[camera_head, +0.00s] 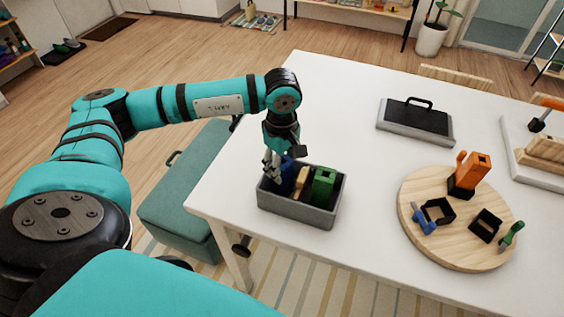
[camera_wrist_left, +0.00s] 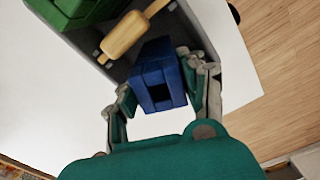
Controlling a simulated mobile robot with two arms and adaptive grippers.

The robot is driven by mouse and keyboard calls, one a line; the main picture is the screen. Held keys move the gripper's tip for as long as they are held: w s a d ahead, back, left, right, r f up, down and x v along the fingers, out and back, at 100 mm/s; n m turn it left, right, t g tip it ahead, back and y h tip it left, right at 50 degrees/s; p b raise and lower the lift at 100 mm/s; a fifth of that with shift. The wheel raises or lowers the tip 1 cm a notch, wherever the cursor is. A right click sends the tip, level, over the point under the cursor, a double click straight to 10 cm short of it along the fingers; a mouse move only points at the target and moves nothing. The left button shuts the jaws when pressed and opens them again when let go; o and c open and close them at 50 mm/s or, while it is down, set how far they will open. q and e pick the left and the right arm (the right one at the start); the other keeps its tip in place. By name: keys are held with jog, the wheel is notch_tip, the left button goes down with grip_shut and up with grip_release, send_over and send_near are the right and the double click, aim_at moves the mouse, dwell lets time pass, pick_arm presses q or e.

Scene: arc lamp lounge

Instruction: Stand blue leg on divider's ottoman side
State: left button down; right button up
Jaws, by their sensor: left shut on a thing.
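The blue leg (camera_head: 288,178) is a dark blue block with a square opening in its end. My left gripper (camera_head: 274,170) is shut on it from above, at the left end of the grey bin (camera_head: 295,212). In the left wrist view the leg (camera_wrist_left: 155,75) sits between the two fingers, inside or just above the bin; I cannot tell whether it touches the floor. A light wooden bar (camera_head: 302,180) crosses the bin beside it, between the leg and a green block (camera_head: 324,184). The teal ottoman (camera_head: 180,210) stands left of the table. My right gripper is out of view.
The bin stands near the front left edge of the white table (camera_head: 330,100). A round wooden board (camera_head: 450,250) with orange, black, blue and green parts lies to the right. A grey tray with a black handled piece (camera_head: 415,115) lies behind.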

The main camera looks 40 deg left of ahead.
pick_arm(q)
jog(key=shift+f+b, duration=0.15)
jog(key=shift+b, duration=0.15)
jog(key=c, duration=0.7)
grip_release()
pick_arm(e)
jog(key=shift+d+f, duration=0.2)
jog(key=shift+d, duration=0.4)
pick_arm(q)
jog(key=shift+r+p, duration=0.2)
jog(key=shift+p, duration=0.1)
jog(key=shift+r+b, duration=1.85)
jog(key=shift+r, duration=4.2)
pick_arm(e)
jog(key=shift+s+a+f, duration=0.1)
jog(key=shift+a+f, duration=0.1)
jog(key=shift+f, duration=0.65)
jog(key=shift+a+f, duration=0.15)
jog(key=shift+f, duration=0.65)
